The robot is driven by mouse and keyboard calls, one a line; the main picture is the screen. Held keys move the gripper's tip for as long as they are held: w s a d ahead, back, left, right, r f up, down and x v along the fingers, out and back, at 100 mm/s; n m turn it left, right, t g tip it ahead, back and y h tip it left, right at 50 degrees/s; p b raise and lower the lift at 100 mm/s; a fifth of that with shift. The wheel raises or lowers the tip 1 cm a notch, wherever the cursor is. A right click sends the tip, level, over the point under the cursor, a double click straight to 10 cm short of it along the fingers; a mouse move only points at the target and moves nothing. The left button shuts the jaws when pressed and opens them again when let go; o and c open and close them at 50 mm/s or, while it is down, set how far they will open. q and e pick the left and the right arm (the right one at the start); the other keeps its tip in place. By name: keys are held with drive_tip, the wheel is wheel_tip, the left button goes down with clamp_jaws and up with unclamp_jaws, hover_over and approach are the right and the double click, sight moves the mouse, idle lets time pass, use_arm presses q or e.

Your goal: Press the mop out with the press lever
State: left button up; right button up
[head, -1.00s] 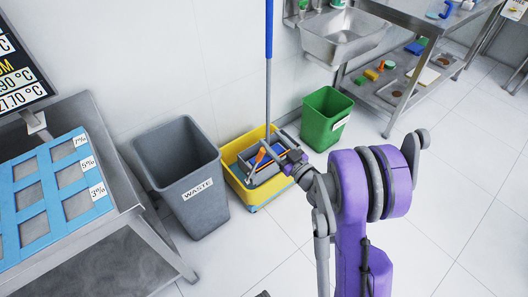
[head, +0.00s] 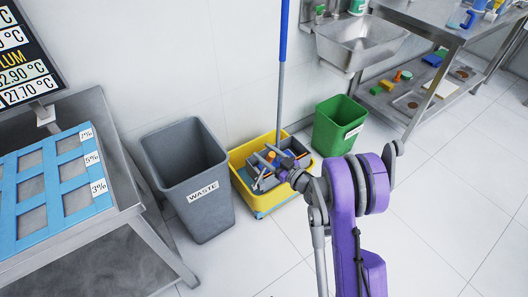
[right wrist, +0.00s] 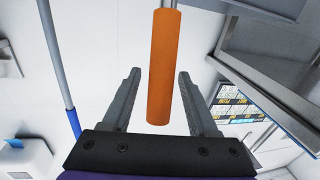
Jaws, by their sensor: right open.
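The mop stands upright in the yellow bucket (head: 240,160), its blue handle (head: 284,30) rising along the wall; the mop head is hidden. A grey press sits on the bucket. The press lever's orange grip (right wrist: 163,68) shows large in the right wrist view, between the two fingers of my right gripper (right wrist: 158,80). The fingers are apart with a gap on both sides of the grip. In the head view my right gripper (head: 266,159) is over the press, partly covering the lever. My left gripper is not in view.
A grey waste bin (head: 205,212) stands close left of the bucket, a green bin (head: 330,135) to its right. A steel table with a blue rack (head: 100,203) is at the left. A sink (head: 360,42) and steel shelves are at the back right. The front floor is clear.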

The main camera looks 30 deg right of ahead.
drive_tip(key=shift+w+a, duration=0.1)
drive_tip(key=shift+w, duration=0.3)
clamp_jaws()
idle(1.2)
